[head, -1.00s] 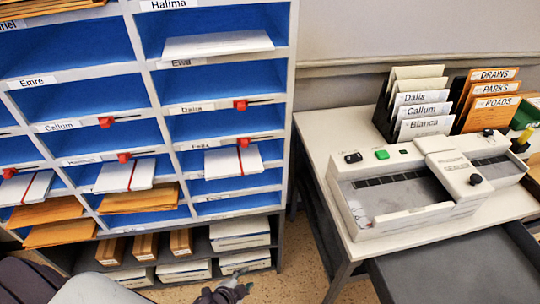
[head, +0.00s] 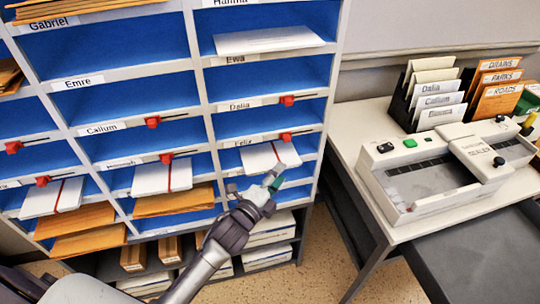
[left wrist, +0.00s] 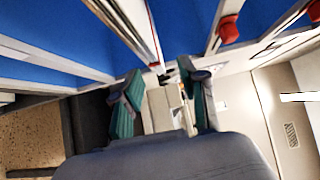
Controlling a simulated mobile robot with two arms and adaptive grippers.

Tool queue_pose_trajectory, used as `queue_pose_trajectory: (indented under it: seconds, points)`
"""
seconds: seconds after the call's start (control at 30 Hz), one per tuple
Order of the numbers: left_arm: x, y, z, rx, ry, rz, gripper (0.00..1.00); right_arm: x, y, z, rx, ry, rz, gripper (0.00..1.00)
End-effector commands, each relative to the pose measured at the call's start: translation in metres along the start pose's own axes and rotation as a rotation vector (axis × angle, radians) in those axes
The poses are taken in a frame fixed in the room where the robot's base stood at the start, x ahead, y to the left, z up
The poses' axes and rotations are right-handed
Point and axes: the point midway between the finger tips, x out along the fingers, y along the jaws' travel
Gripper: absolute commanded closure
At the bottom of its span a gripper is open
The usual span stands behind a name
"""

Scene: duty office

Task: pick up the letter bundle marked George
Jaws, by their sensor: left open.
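No label reading George can be made out. White letter bundles with red bands lie in the blue pigeonholes: one at left (head: 55,197), one in the middle (head: 163,177) and one at right (head: 268,157). My left gripper (head: 257,184) is in front of the rack, just below and in front of the right bundle, and partly overlaps its cell's lower edge. It is open and holds nothing that I can see. In the left wrist view its fingers (left wrist: 165,98) are apart, with the rack's shelves above them. My right gripper is not in view.
Red tabs (head: 287,100) stick out on the shelf edges. Brown envelopes (head: 175,200) lie in lower cells. A cream sealing machine (head: 425,180) and upright card holders (head: 435,95) stand on a table at right.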

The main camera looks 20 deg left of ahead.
Motion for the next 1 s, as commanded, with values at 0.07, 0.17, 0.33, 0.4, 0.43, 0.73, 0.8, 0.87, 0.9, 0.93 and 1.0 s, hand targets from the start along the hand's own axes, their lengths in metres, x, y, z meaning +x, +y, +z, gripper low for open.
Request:
queue_pose_trajectory:
  seconds: [0.07,0.17,0.33,0.4,0.43,0.73,0.8,0.87,0.9,0.93,1.0]
  points:
    - [0.004,0.000,0.000,-0.001,0.000,0.001,0.57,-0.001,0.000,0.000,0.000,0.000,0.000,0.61]
    - [0.015,0.001,-0.002,-0.001,0.000,0.000,0.57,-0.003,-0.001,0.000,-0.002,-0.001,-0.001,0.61]
    - [0.041,0.004,-0.006,-0.001,-0.001,0.000,0.57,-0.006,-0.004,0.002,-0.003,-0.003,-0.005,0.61]
    - [0.049,0.004,-0.005,0.000,0.000,0.000,0.57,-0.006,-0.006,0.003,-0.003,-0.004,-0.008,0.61]
    - [0.051,0.004,-0.005,0.000,0.000,0.000,0.57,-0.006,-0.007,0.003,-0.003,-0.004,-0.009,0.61]
    - [0.055,0.005,-0.006,-0.001,0.000,0.001,0.59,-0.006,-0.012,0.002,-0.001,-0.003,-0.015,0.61]
    - [0.055,0.005,-0.006,-0.001,0.000,0.001,0.71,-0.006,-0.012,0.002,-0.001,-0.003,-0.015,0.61]
    - [0.054,0.005,-0.006,-0.001,0.000,0.001,0.81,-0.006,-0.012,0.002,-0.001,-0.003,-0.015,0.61]
    - [0.054,0.005,-0.006,-0.001,0.000,0.001,0.87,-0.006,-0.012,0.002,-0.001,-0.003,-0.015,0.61]
    - [0.054,0.005,-0.005,-0.001,0.000,0.001,0.92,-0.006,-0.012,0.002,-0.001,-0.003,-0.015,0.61]
    - [0.054,0.005,-0.005,-0.001,0.000,0.001,1.00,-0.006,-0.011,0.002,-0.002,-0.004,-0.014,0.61]
